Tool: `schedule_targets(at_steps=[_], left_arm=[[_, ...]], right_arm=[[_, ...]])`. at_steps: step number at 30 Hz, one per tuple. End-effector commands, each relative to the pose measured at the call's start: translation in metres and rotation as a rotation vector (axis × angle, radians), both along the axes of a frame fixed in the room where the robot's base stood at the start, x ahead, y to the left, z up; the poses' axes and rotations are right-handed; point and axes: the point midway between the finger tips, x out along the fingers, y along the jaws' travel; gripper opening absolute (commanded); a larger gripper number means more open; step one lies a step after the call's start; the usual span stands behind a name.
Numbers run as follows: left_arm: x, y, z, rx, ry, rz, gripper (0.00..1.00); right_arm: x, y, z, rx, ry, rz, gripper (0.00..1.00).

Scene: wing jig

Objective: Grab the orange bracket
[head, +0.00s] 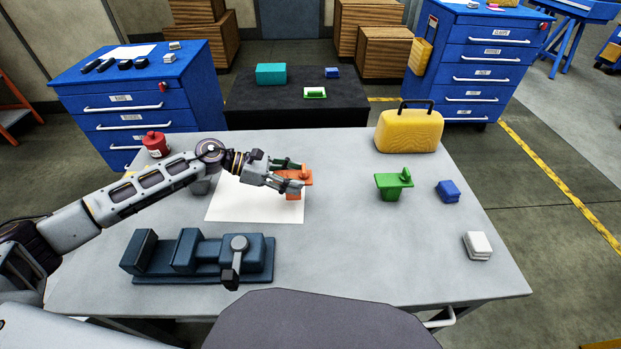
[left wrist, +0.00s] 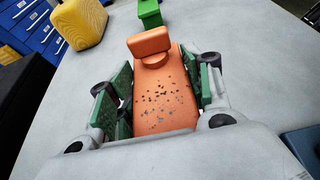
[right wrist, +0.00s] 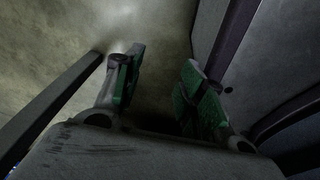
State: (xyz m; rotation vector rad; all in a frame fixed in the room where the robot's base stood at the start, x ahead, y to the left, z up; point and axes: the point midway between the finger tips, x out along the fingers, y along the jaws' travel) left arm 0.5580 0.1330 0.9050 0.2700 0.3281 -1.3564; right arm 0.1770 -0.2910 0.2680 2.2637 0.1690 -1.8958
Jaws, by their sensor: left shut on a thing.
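The orange bracket (head: 294,186) is at the right edge of a white sheet on the grey table. It has a flat plate with a small upright block, and the left wrist view shows a pattern of dark specks on its plate (left wrist: 165,105). My left gripper (head: 291,175) is shut on the bracket, with one green-padded finger on each side in the left wrist view. Whether the bracket touches the table is hard to tell. My right gripper (right wrist: 160,85) shows only in the right wrist view; its fingers are apart with nothing between them.
A green bracket (head: 393,185), a blue block (head: 448,191) and a white block (head: 478,246) stand to the right. A dark blue vise (head: 200,257) is at the front left. A yellow case (head: 409,131) is at the back right, a red can (head: 155,144) at the back left.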

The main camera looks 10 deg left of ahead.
Motion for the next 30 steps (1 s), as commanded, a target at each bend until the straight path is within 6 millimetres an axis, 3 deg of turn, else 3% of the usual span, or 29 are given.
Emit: schedule_targets(at_steps=[6, 12, 30], left_arm=[[-0.006, 0.032, -0.001, 0.001, 0.001, 0.003, 0.16], [-0.009, 0.047, 0.000, 0.000, 0.001, 0.001, 0.16], [-0.010, 0.052, 0.001, -0.001, -0.001, 0.001, 0.16]], right_arm=[[0.006, 0.004, 0.000, 0.005, -0.008, 0.000, 0.40], [0.006, 0.005, 0.001, 0.004, -0.004, 0.000, 0.40], [0.015, 0.005, 0.003, 0.005, -0.015, -0.001, 0.40]])
